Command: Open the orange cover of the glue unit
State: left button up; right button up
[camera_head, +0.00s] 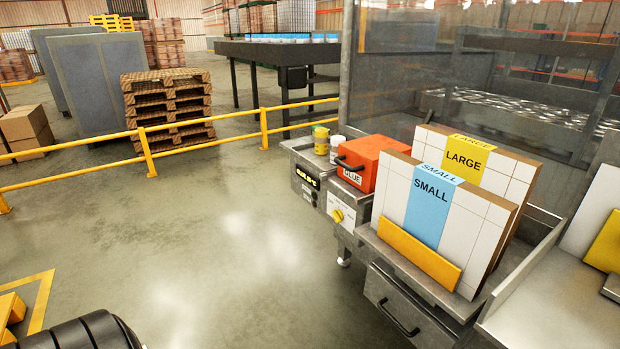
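The orange cover (380,156) sits down over the glue unit (340,207) and looks closed. A black handle (349,164) sticks out from its left front side. A white GLUE label shows just below the handle. The unit's grey front carries a yellow rotary switch and a dark display. Neither of my grippers is in view, so whether they are open or shut does not show. The inside of the glue unit is hidden by the cover.
A yellow rail (205,122) runs behind. The floor (200,240) left of the unit is clear.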

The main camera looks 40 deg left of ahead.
aim_at(358, 160)
jog(key=k, duration=0.6)
jog(key=u, duration=0.45)
jog(key=i, duration=1.75)
jog(key=z, duration=0.55)
